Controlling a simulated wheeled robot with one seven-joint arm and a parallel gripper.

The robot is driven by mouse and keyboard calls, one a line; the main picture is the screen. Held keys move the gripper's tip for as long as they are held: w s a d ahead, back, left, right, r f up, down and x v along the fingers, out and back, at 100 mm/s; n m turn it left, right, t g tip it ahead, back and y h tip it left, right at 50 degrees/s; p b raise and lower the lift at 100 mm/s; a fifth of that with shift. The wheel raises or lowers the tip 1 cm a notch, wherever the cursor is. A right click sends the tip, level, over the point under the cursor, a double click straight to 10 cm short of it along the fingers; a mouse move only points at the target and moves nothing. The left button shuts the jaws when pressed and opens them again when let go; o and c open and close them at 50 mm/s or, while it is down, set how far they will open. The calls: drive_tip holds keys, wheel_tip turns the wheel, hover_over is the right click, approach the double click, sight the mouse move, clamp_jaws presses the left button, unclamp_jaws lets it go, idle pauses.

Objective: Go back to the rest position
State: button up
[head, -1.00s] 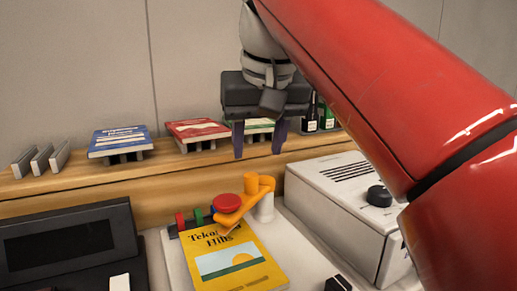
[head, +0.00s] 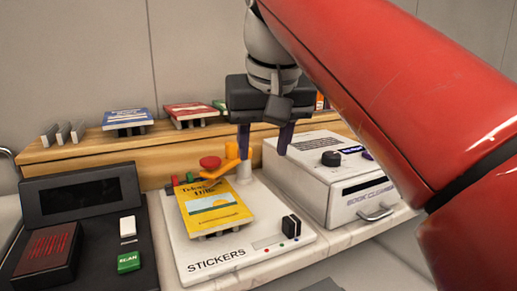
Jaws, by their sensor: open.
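My gripper (head: 265,146) hangs in the upper middle of the head view, pointing down. Its two dark purple fingers are apart, with nothing visible between them. It is above and slightly right of the white sticker machine (head: 250,258), near the orange arm with the red disc (head: 210,162). A yellow book (head: 213,213) lies tilted on the machine, below and left of my gripper. I cannot tell whether a finger touches the orange arm.
A black scanner (head: 75,185) with a green button (head: 129,263) stands at the left. A white book cleaner box (head: 300,190) stands at the right. Behind, a wooden shelf (head: 90,157) holds a blue book (head: 127,117) and a red book (head: 190,110). My red arm hides the right side.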

drive_tip(key=s+d+f+m, duration=0.1)
drive_tip(key=s+d+f, duration=0.3)
drive_tip(key=f, duration=0.5)
drive_tip(key=s+d+f+m, duration=0.1)
drive_tip(key=s+d+f, duration=0.3)
drive_tip(key=f, duration=0.6)
drive_tip(key=s+d+f+t+h, duration=0.1)
drive_tip(key=s+d+f, duration=0.3)
drive_tip(key=f, duration=0.6)
drive_tip(key=d, duration=0.2)
drive_tip(key=shift+d+f+m, duration=0.2)
drive_tip(key=shift+d+m, duration=0.1)
drive_tip(key=shift+m, duration=0.1)
